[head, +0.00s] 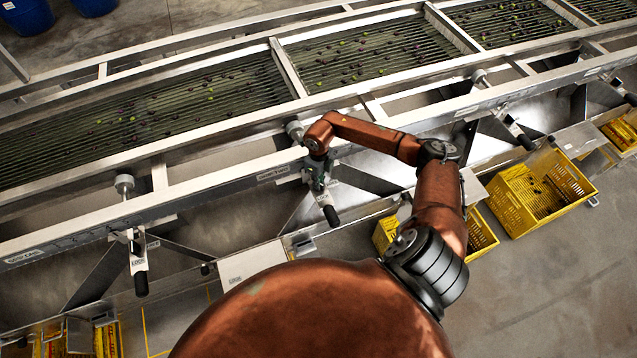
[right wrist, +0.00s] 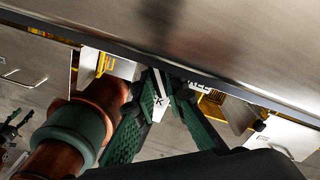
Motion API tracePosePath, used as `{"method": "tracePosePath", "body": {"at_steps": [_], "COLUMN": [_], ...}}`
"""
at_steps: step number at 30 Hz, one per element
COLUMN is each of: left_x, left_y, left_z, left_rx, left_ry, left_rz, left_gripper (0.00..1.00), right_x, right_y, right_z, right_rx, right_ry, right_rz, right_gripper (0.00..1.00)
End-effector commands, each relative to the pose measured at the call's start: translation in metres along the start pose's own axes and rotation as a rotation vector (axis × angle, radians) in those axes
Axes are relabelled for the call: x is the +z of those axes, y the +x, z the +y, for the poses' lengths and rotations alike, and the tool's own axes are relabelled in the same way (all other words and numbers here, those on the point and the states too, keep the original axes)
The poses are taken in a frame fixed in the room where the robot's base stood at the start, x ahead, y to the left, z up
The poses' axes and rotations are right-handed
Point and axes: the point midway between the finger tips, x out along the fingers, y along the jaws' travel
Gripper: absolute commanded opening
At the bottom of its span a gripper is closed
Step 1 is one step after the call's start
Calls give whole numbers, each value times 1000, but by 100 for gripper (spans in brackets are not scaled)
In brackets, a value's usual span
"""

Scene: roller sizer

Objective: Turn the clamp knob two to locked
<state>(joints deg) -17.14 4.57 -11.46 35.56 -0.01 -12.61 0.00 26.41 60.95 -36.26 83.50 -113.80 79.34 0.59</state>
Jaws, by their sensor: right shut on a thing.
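The clamp at my right gripper (head: 318,182) is the middle one of those along the sizer's near rail. Its black handle (head: 331,216) hangs down just below the gripper, and its round silver end (head: 295,130) shows above. In the right wrist view, the green fingers of the right gripper (right wrist: 168,90) close in on a pale, narrow part of the clamp knob (right wrist: 161,88). The fingers cover most of it. White plates with partly hidden dark letters lie close by, and I cannot read the knob's setting.
A similar clamp (head: 138,262) hangs at the left and another (head: 518,133) at the right. The roller bed (head: 350,58) carries scattered fruit behind the metal rail. Yellow crates (head: 513,207) stand below at the right. Blue barrels (head: 27,15) are far left.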

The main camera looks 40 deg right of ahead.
Motion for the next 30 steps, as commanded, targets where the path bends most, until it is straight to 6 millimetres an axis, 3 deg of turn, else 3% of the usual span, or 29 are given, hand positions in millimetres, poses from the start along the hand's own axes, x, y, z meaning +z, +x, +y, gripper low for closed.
{"method": "tracePosePath", "body": {"at_steps": [15, 30], "left_x": [2, 2], "left_y": [4, 4], "left_z": [0, 0], "left_rx": [0, 0], "left_ry": [0, 0], "left_rz": [-2, -2], "left_gripper": [47, 47], "right_x": [1, 2], "right_y": [0, -1], "right_z": [0, -1], "right_rx": [-1, -1], "right_ry": [443, 623], "right_rz": [-2, -5], "right_gripper": [0, 0]}}
